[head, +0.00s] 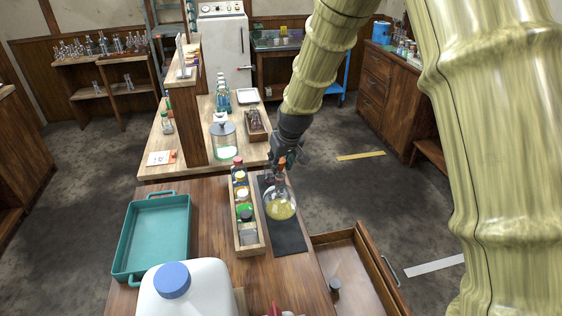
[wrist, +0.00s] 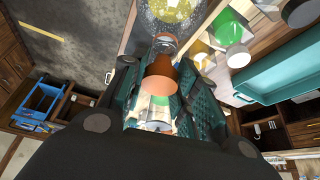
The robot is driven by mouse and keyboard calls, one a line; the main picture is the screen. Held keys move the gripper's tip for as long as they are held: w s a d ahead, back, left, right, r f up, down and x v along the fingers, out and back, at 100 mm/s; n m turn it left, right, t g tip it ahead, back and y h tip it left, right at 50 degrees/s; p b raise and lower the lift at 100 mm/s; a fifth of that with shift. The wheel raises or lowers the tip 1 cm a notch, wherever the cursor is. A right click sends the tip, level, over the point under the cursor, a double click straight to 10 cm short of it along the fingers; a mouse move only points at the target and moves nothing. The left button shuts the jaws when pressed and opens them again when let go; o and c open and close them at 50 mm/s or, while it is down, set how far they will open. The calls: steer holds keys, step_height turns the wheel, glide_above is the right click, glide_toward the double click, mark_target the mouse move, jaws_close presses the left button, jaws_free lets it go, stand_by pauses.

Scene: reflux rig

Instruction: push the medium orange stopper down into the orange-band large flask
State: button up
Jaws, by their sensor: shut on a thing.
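The large flask (head: 280,205) stands upright on a dark mat and holds yellow liquid. In the wrist view its round body (wrist: 172,10) is at the top, with its clear neck (wrist: 165,42) pointing toward me. An orange tapered piece, which looks like the stopper (wrist: 160,76), sits between my teal fingers, in line with the neck. My gripper (head: 283,160) is shut on it at the flask's top. Fingers partly hide the mouth, so I cannot tell how deep the stopper sits or pick out the orange band.
A wooden rack (head: 248,240) of capped bottles stands close left of the flask. A teal tray (head: 155,235) and a white jug (head: 190,290) with a blue cap are further left. An open drawer (head: 350,265) with a dark stopper is at right.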

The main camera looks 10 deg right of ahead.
steer(key=shift+f+b, duration=0.3)
steer(key=shift+f, duration=0.8)
stand_by(1.0)
steer(key=o, duration=0.9)
steer(key=shift+c, duration=0.2)
steer(key=shift+r, duration=0.1)
